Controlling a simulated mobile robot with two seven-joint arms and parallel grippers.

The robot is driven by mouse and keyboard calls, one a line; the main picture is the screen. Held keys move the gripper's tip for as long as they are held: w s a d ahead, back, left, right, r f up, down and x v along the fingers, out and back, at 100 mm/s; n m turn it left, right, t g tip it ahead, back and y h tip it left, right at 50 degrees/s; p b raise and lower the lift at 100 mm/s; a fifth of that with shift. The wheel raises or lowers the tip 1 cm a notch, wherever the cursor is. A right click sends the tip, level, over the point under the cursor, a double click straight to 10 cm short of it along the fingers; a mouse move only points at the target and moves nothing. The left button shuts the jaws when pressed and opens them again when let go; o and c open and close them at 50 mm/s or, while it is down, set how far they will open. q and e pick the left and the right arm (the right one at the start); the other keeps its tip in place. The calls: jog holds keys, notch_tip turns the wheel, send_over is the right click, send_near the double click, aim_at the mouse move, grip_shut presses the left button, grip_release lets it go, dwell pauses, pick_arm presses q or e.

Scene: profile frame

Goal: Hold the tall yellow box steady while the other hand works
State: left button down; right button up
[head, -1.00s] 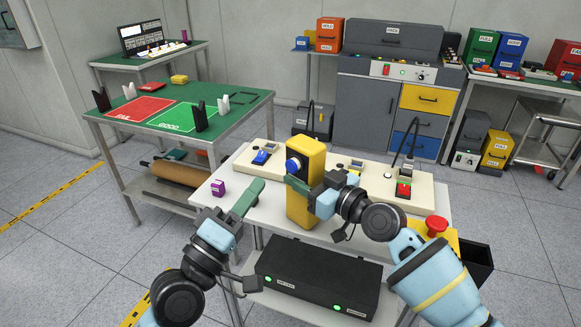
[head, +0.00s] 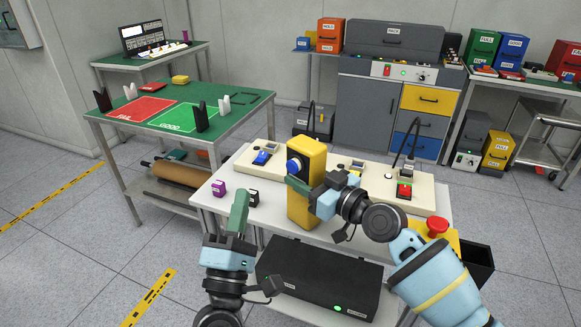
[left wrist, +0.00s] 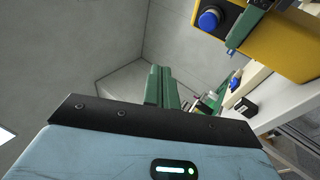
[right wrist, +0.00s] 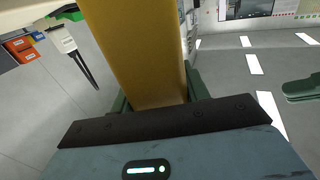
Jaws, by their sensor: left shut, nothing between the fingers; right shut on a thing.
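The tall yellow box (head: 306,184) stands upright on the white table, with a blue round button (head: 294,166) on its side. It also shows in the left wrist view (left wrist: 282,50) at the upper right and in the right wrist view (right wrist: 138,50), where it rises between the fingers. My right gripper (head: 306,187) is shut on the box. My left gripper (head: 239,211) is shut and empty, its green fingers pointing up at the left front of the table, apart from the box. In the left wrist view its fingers (left wrist: 162,87) are together.
A purple block (head: 218,188) and a black block (head: 253,198) sit on the white table left of the box. Cream fixtures (head: 420,190) stand behind and right. A red button (head: 437,224) is at the right front. A black unit (head: 320,280) lies on the shelf below.

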aim_at(288, 162)
pick_arm(q)
jog(key=w+d, duration=0.5)
jog(key=w, duration=0.1)
jog(key=shift+w+d, duration=0.25)
jog(key=shift+d, duration=0.05)
dwell(2.1)
jog(key=shift+w+d, duration=0.3)
jog(key=shift+w, duration=0.05)
jog(key=shift+w+d, duration=0.4)
jog(key=shift+w, duration=0.05)
dwell(1.2)
jog(key=shift+s, duration=0.1)
jog(key=shift+s+a, duration=0.65)
jog(key=shift+s, duration=0.05)
jog(key=s+a, duration=0.3)
jog(key=shift+s+a, duration=0.15)
jog(key=shift+s, duration=0.25)
dwell(0.3)
